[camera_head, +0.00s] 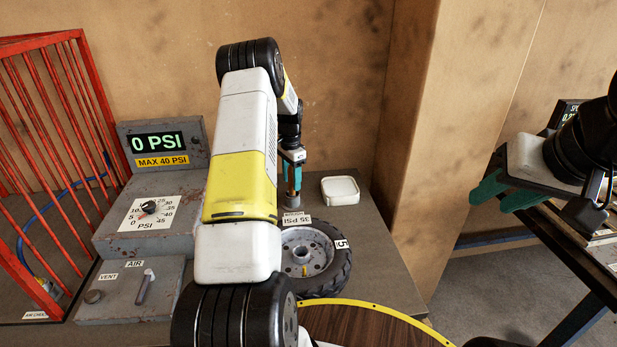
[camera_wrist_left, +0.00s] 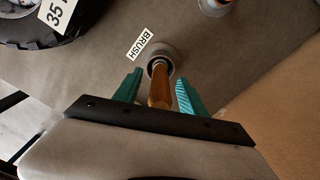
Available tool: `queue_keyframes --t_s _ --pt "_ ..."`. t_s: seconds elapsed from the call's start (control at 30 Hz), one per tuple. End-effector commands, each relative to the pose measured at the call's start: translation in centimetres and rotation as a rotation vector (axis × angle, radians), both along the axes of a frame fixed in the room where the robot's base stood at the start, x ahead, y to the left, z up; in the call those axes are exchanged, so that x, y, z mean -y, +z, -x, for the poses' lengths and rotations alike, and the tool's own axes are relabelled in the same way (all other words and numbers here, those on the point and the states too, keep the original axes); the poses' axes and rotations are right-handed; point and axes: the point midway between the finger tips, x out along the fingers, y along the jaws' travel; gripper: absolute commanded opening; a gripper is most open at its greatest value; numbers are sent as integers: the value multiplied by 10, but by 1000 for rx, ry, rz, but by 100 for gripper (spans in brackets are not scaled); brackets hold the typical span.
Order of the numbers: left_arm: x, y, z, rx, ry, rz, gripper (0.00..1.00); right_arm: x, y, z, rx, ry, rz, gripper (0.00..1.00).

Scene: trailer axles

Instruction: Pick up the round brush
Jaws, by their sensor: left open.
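The round brush shows in the left wrist view as an upright wooden handle (camera_wrist_left: 160,88) with a round grey base, beside a "BRUSH" label. In the head view its brown handle (camera_head: 294,180) shows just below my left gripper, near the wheel. My left gripper (camera_wrist_left: 159,80) is open, with its teal fingers on either side of the handle and a gap visible at the right finger. In the head view my left gripper (camera_head: 293,162) points down over the brush. My right gripper (camera_head: 505,195) is at the right, its teal fingers apart and empty.
A wheel with a black tire (camera_head: 338,275) lies beside the brush, partly hidden by my left arm. A white dish (camera_head: 340,186) sits to the right. A pressure panel (camera_head: 110,235) and red cage (camera_head: 45,130) are at the left. A wall stands behind.

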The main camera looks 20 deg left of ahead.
Motion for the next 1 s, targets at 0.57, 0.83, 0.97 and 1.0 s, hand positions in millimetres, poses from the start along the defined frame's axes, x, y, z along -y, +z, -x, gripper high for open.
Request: queue_keyframes --t_s 0.57,0.83,0.97,1.0 --pt "-1 -23 0 0 0 0 11 0 0 0 0 0 0 36" --pt "0 -23 0 0 0 0 0 0 0 0 0 0 0 36" --pt "-1 -20 0 1 0 0 0 0 0 0 0 0 0 36" --pt "-1 -17 0 2 1 -1 0 0 0 0 0 0 0 36"
